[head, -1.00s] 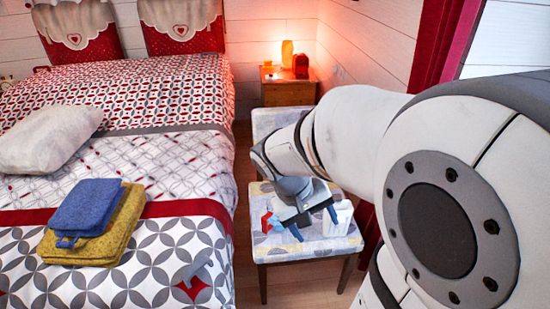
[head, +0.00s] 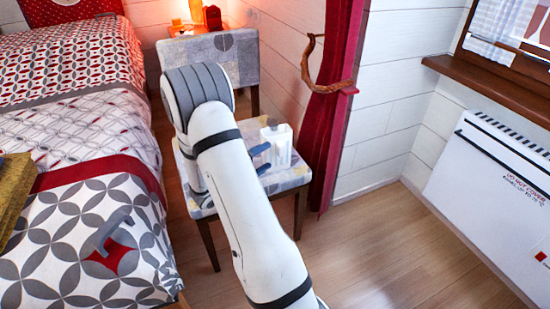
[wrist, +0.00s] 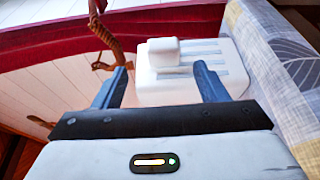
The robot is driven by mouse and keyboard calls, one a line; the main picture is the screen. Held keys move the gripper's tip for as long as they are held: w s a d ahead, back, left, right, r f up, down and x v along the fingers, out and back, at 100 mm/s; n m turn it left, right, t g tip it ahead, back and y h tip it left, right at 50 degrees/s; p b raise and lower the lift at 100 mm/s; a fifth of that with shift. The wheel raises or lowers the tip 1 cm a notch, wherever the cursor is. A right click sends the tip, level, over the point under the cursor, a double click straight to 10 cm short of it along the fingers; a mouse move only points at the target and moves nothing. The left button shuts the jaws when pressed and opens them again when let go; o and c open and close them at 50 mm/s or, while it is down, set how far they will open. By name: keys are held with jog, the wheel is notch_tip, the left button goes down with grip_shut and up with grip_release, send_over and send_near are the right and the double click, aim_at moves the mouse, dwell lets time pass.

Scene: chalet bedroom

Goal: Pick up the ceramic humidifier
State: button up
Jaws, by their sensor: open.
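A white, blocky object with a smaller raised part, which looks like the ceramic humidifier (head: 278,146), stands on the right part of the chair seat. My gripper (head: 262,160) is just left of it, with its blue fingers pointing towards it. In the wrist view, the humidifier (wrist: 182,72) shows beyond the open blue fingers. It lies right of the middle of the gap, with its right side reaching behind the right finger. My gripper (wrist: 161,72) is open and holds nothing. I cannot tell whether the fingers touch it.
The patterned chair (head: 290,178) stands between the bed (head: 85,160) and a red curtain (head: 328,110). Its backrest (wrist: 270,60) is close on the right in the wrist view. A white heater (head: 490,200) is at the right wall. The wooden floor (head: 390,245) in front is clear.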

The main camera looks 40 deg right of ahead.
aim_at(278, 151)
jog(key=d, duration=0.2)
jog(key=d+b, duration=0.1)
jog(key=d, duration=0.1)
jog(key=d+b, duration=0.1)
jog(key=d, duration=0.2)
jog(key=shift+w+f, duration=0.25)
jog(key=shift+a, duration=0.1)
jog(key=shift+c, duration=0.5)
grip_shut()
